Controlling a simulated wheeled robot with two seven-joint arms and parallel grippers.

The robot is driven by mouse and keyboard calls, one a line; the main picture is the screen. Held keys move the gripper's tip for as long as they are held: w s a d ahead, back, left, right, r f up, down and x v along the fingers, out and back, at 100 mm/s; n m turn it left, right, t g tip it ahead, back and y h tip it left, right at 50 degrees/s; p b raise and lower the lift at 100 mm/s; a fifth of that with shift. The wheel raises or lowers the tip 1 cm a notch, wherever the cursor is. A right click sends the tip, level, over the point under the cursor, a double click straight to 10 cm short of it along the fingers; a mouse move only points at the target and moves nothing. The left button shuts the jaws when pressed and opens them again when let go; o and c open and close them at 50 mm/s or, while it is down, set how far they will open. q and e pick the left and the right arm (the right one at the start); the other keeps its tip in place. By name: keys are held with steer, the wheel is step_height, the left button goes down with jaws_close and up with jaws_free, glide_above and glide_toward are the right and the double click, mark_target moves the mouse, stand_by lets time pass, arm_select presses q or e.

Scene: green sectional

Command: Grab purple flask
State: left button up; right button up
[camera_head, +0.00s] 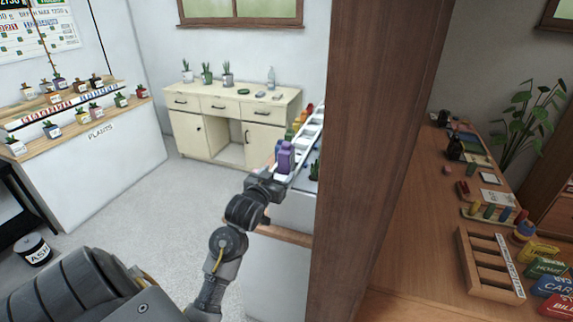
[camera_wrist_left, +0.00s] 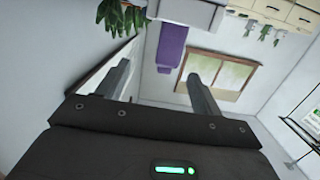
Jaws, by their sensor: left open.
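The purple flask (camera_head: 285,158) stands at the near end of a white rack (camera_head: 311,128) in the head view, by the wooden post. My left gripper (camera_head: 272,178) is just in front of it and below it in the picture. In the left wrist view the image is turned over. There the flask (camera_wrist_left: 171,46) shows beyond the two spread fingers of my left gripper (camera_wrist_left: 158,78), roughly in line with the gap between them. The fingers are open and nothing is between them. The flask's lower part is partly hidden by my gripper in the head view. My right gripper is not in view.
A wide wooden post (camera_head: 375,150) stands close to the right of the rack. Red and yellow items (camera_head: 302,117) are farther along it. A green plant (camera_head: 314,170) is beside the rack. A cream cabinet (camera_head: 228,110) stands behind.

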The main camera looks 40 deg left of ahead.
mark_target(285, 149)
arm_select(q)
steer(key=shift+n+t+y, duration=0.3)
steer(key=shift+t, duration=0.2)
steer(key=w+a+r, duration=0.1)
steer(key=w, duration=0.1)
steer(key=w+a+r+p, duration=0.1)
steer(key=w, duration=0.1)
steer(key=w+a+r, duration=0.1)
steer(key=w, duration=0.1)
steer(key=shift+a+p, duration=0.3)
steer(key=shift+a, duration=0.05)
steer(key=shift+w, duration=0.2)
steer(key=shift+a+r, duration=0.1)
steer(key=x, duration=0.1)
steer(key=p+x, duration=0.1)
steer(key=x, duration=0.1)
steer(key=p+x, duration=0.1)
steer(key=shift+w+f, duration=0.2)
steer(key=shift+f, duration=0.1)
steer(key=shift+w+a+f+p, duration=0.1)
steer(key=shift+w+a+p, duration=0.05)
steer(key=shift+w+p, duration=0.2)
